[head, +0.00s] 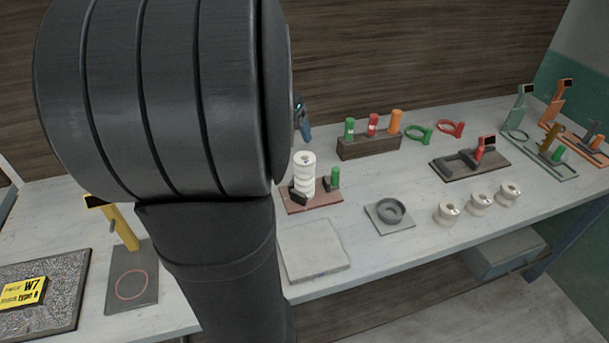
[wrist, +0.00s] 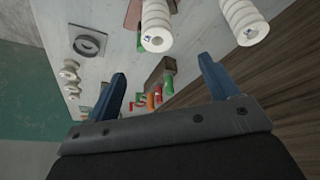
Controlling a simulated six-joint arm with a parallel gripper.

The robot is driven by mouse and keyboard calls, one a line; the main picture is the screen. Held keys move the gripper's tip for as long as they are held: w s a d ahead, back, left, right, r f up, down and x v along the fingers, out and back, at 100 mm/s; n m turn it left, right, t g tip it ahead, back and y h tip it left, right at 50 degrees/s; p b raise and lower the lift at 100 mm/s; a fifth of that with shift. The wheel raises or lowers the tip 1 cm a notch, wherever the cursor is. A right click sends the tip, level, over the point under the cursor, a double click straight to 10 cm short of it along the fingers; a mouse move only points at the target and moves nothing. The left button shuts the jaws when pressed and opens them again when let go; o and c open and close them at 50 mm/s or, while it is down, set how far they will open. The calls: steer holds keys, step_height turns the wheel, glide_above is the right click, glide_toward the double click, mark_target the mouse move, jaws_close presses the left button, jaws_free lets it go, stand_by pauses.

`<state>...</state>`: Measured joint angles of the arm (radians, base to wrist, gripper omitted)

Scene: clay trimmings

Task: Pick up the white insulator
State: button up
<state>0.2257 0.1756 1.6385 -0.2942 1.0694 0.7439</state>
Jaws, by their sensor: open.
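A white ribbed insulator (head: 304,172) stands upright on a reddish-brown base (head: 318,203) in the head view, just right of my arm. The wrist view shows two white ribbed insulators, one near the top middle (wrist: 155,25) and one farther right (wrist: 243,20); only one is visible in the head view. My gripper (wrist: 162,67) is open, its two blue fingers spread with nothing held between them. In the head view, a blue finger of my gripper (head: 304,130) shows above the insulator; the rest is hidden behind my arm.
Three white spools (head: 479,201) sit near the table's front edge. A grey ring block (head: 390,213) and pale slab (head: 313,250) lie nearby. A wooden rack (head: 368,146) with green, red and orange pegs stands behind. Clamp-like fixtures (head: 470,160) occupy the right. A wooden wall rises behind the table.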

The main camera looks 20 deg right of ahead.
mark_target(301, 158)
steer(key=shift+m, duration=0.4)
steer(key=x, duration=1.2)
steer(key=shift+s, duration=0.15)
steer(key=shift+x, duration=2.75)
steer(key=shift+s, duration=0.2)
steer(key=shift+c, duration=0.3)
steer(key=shift+r, duration=0.1)
steer(key=c, duration=1.4)
